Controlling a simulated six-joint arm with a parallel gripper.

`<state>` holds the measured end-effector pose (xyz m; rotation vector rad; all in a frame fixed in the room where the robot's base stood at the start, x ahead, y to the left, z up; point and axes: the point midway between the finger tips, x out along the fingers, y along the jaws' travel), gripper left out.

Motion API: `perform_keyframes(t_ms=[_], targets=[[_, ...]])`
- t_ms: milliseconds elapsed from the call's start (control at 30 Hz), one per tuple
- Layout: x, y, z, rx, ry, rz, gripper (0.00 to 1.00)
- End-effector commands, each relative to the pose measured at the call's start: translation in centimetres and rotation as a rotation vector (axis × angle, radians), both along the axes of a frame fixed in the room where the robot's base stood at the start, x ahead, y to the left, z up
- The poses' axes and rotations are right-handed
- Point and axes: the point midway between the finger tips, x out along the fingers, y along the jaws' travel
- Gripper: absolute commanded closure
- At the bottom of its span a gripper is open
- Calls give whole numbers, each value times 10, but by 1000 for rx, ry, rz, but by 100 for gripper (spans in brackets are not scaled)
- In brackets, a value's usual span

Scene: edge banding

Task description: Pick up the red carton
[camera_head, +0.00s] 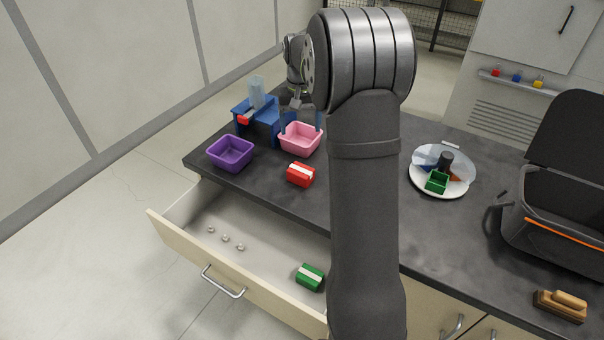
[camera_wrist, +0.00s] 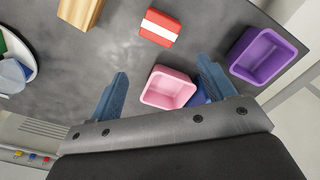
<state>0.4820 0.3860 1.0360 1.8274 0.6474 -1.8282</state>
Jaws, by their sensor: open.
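The red carton (camera_head: 301,174) has a white stripe and sits on the dark countertop, in front of the pink bin (camera_head: 301,139). In the wrist view the red carton (camera_wrist: 159,28) is at the top centre, beyond the fingertips. My gripper (camera_head: 303,117) is above and around the back of the pink bin, apart from the carton. In the wrist view its two blue fingers (camera_wrist: 162,66) are spread wide with nothing gripped between them; the pink bin (camera_wrist: 167,88) shows between and below them.
A purple bin (camera_head: 231,153) and a blue stand (camera_head: 258,121) are at left. An open drawer (camera_head: 190,270) below holds a green carton (camera_head: 310,277). A plate (camera_head: 424,188) and a dark open case (camera_head: 560,205) stand at right. A wooden block (camera_wrist: 80,12) lies near the carton.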

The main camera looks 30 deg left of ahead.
Motion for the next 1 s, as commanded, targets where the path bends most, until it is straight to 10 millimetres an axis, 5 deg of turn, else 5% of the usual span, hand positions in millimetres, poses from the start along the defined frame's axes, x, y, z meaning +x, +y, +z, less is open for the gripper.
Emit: perform_keyframes(t_ms=[433,667,1000], targets=[[1,1,-7,1,-1,775,25],[1,1,-17,0,2,874,25],[1,0,-88,-1,5,872,25]])
